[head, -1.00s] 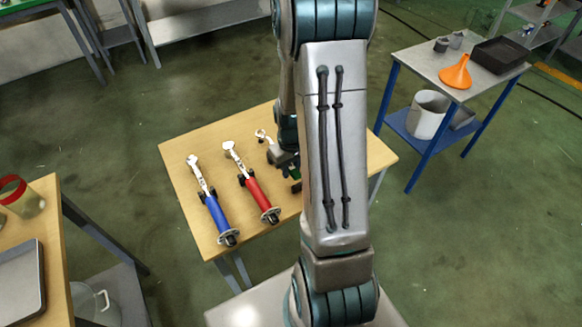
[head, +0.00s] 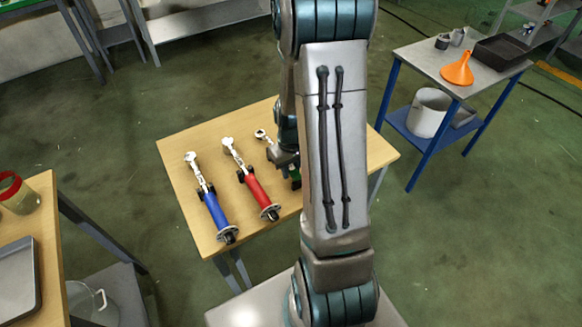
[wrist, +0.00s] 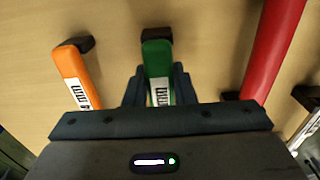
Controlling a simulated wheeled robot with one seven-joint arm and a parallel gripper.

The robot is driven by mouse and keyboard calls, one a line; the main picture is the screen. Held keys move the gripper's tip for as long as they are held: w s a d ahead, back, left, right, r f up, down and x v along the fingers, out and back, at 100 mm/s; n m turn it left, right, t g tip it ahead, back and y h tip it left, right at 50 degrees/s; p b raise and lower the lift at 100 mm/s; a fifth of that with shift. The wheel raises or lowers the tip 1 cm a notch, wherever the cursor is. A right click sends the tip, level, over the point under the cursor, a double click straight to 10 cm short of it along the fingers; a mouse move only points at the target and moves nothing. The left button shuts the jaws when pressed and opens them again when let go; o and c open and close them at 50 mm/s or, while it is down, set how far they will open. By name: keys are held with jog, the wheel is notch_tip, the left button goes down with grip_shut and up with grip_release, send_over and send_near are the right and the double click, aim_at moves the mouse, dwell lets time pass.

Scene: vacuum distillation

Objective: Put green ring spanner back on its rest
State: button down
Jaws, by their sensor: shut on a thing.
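The green spanner (wrist: 158,62) lies between the fingers of my gripper (wrist: 159,88) in the wrist view, its green handle pointing up the picture. My gripper is shut on it. A black rest block (wrist: 155,33) shows at the handle's far end; whether the handle bears on it I cannot tell. In the head view my gripper (head: 283,160) is over the wooden table (head: 243,236), low and partly behind my arm. A metal spanner head (head: 261,135) sticks out left of it, and a bit of green handle (head: 295,174) shows below it.
A red-handled spanner (head: 257,190) and a blue-handled one (head: 214,210) lie left of my gripper on the table. An orange handle (wrist: 76,76) lies close on the other side. A side table (head: 432,66) with an orange funnel (head: 457,69) stands at right.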

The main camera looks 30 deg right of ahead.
jog(key=shift+f+b, duration=0.45)
jog(key=shift+f, duration=0.15)
jog(key=c, duration=1.1)
grip_release()
jog(key=shift+r, duration=0.1)
notch_tip(320, 180, up, 14)
jog(key=shift+s+f+p, duration=0.1)
jog(key=shift+p, duration=0.2)
jog(key=s+a+r+t, duration=0.1)
jog(key=s+a+r, duration=0.1)
jog(key=s+a, duration=0.2)
jog(key=s+a+r, duration=0.3)
jog(key=s+a, duration=0.1)
jog(key=s+a+r+t, duration=0.1)
jog(key=s+a+r, duration=0.2)
jog(key=a, duration=0.1)
jog(key=shift+s+r+m+t, duration=0.15)
jog(key=shift+s+m+t, duration=0.15)
jog(key=shift+s, duration=0.1)
